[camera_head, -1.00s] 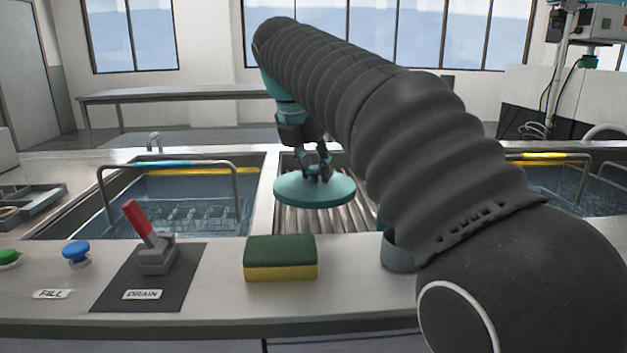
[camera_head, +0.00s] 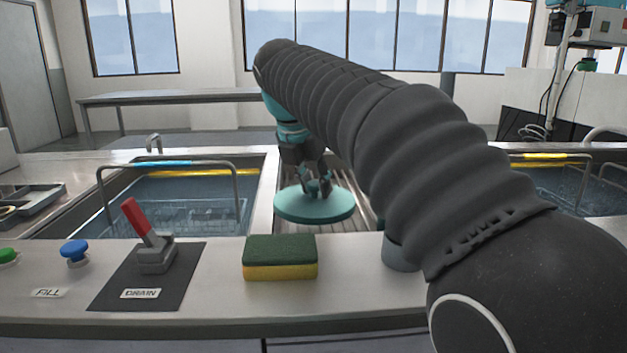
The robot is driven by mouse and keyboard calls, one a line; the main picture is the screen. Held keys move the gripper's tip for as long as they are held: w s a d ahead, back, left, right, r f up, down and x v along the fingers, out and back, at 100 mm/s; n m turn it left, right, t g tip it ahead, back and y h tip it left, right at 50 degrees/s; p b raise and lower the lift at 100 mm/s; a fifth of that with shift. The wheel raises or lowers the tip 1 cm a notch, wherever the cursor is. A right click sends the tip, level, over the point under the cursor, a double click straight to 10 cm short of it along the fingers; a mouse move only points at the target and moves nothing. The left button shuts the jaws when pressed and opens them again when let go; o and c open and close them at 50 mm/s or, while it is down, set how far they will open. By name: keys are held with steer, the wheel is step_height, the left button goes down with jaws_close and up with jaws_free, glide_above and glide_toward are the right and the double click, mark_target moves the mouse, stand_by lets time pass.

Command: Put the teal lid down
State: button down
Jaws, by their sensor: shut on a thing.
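The teal lid (camera_head: 300,206) is a round disc in the middle of the head view, over the ribbed metal drainboard (camera_head: 345,178) between the two tanks. It looks level and very low over the ribs. I cannot tell whether its underside touches them. My gripper (camera_head: 317,188) points down from above and is shut on the middle of the lid, where its fingers hide the grip point. My dark sleeved arm hides the right part of the drainboard.
The left tank (camera_head: 185,205) holds water and a wire basket. A green and yellow sponge (camera_head: 280,257) sits on the front counter, beside a red-handled drain lever (camera_head: 150,240). A blue button (camera_head: 75,251) is at the left. A grey cylinder (camera_head: 400,253) stands partly behind my arm.

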steer(key=c, duration=0.9)
jaws_free()
steer(key=p+v, duration=0.1)
steer(key=v, duration=0.5)
steer(key=p+v, duration=0.1)
steer(key=v, duration=0.6)
steer(key=shift+w+d+r, duration=0.1)
steer(key=shift+w+r, duration=0.1)
